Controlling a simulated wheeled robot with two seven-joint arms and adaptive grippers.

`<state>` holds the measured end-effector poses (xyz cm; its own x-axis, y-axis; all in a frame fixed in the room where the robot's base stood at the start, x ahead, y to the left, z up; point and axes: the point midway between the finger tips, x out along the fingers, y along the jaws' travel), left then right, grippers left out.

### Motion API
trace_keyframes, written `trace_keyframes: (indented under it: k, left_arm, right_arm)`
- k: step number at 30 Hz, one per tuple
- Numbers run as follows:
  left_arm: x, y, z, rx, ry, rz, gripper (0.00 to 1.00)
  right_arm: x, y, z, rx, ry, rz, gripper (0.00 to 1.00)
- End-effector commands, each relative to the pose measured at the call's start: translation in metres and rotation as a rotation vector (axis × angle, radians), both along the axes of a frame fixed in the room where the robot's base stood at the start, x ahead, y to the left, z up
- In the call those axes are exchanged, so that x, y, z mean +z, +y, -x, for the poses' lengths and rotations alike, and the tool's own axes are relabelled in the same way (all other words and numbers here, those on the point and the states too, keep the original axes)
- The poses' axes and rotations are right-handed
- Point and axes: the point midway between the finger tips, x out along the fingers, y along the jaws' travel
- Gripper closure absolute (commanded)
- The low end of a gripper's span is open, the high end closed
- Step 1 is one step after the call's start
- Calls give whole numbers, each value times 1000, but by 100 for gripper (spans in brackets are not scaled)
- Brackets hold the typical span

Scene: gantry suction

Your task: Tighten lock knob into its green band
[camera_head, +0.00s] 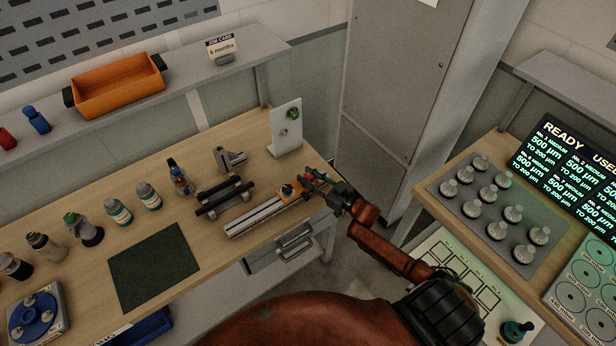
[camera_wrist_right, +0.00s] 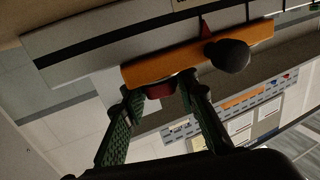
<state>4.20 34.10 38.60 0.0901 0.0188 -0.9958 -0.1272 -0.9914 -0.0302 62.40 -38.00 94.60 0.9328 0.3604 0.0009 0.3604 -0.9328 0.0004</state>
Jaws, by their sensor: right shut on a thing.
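An orange carriage (camera_head: 290,191) sits on a pale slotted rail (camera_head: 262,214) near the table's right end. My right gripper (camera_head: 314,176) reaches it from the right. In the right wrist view, the orange carriage (camera_wrist_right: 195,58) carries a dark round knob (camera_wrist_right: 231,55) and a small red pointer (camera_wrist_right: 205,30). A red knob (camera_wrist_right: 160,91) on its near side lies between the green fingertips (camera_wrist_right: 159,86), which are shut on it. I take it for the lock knob. I cannot make out its green band. My left gripper is not in view.
A white upright plate (camera_head: 287,140) stands behind the rail. Black-barred metal supports (camera_head: 224,198) are to its left, and several bottles (camera_head: 148,196) are farther left. A dark green mat (camera_head: 153,268) lies in front of them. A second bench with weights (camera_head: 497,229) stands at right.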

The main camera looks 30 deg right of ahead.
Motion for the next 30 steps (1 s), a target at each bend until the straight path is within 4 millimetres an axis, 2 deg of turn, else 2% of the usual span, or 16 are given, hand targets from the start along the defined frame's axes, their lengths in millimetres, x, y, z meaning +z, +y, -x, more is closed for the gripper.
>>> trace_keyframes:
  k: [12, 30]
  left_arm:
    - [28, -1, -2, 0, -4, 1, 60]
    - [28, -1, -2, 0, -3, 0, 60]
  right_arm:
    - [3, 1, -1, -189, -3, -8, 97]
    - [1, -1, 0, -219, -2, 0, 97]
